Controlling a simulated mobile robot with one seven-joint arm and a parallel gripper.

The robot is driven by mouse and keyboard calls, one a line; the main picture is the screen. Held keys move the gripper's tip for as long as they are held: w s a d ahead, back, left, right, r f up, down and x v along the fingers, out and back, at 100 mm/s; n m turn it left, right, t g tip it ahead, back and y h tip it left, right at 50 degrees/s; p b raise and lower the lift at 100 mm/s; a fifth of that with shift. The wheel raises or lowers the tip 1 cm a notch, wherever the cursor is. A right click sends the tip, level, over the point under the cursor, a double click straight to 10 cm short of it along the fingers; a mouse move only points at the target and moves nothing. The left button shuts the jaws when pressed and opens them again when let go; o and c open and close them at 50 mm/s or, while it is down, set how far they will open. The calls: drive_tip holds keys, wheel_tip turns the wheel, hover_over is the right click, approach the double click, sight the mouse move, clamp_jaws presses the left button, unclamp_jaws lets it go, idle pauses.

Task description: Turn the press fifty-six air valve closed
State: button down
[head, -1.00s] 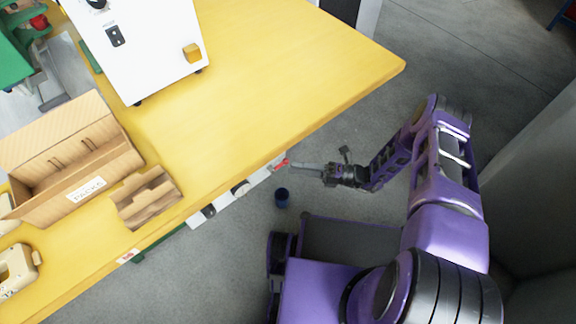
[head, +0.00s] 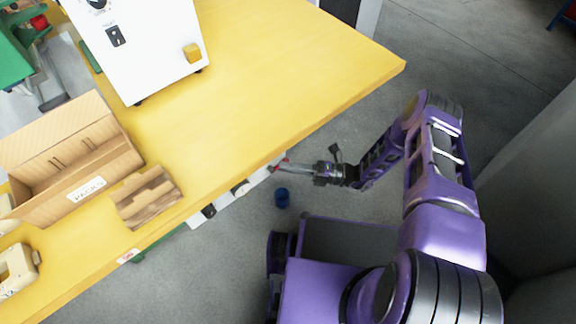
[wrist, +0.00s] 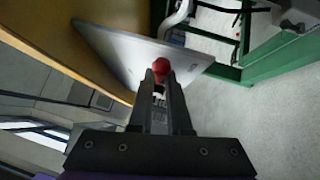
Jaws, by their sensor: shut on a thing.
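A red valve handle (wrist: 161,66) shows in the wrist view in front of a grey-white panel (wrist: 125,52) below the table edge. My gripper (wrist: 161,82) is shut on the red handle, with its two dark fingers close together at it. In the head view my gripper (head: 279,168) reaches in under the table's front edge, and only a little red (head: 285,160) shows by its tips. The valve body and the handle's exact angle are hidden by the fingers and the table edge.
The yellow table (head: 290,70) overhangs the panel. On it are a white machine (head: 150,50), a cardboard box (head: 70,160) and a smaller brown tray (head: 147,197). Green frame bars (wrist: 247,50) stand right of the panel.

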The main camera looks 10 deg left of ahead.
drive_tip(key=shift+w+r, duration=0.15)
drive_tip(key=shift+r, duration=0.05)
drive_tip(key=r+n+h+p, duration=0.1)
drive_tip(key=n+h+p, duration=0.1)
drive_tip(key=p, duration=0.1)
drive_tip(key=shift+r+n+h, duration=0.3)
drive_tip(key=shift+r, duration=0.05)
drive_tip(key=shift+s+a+r+n+t+h+p, duration=0.5)
drive_tip(key=shift+n+t+h+p, duration=0.6)
drive_tip(key=shift+h+p, duration=0.35)
drive_tip(key=shift+s+a+r+n+t+h+p, duration=0.5)
drive_tip(key=shift+n+t+h+p, duration=0.45)
drive_tip(key=shift+n+h+p, duration=0.5)
drive_tip(key=shift+s+a+r+n+t+h+p, duration=0.5)
drive_tip(key=shift+n+t+h+p, duration=0.5)
drive_tip(key=shift+h+p, duration=0.45)
drive_tip(key=c, duration=0.9)
unclamp_jaws()
drive_tip(key=shift+h, duration=0.25)
drive_tip(key=shift+o, duration=0.2)
drive_tip(key=shift+f, duration=0.1)
drive_tip(key=shift+s+d, duration=0.1)
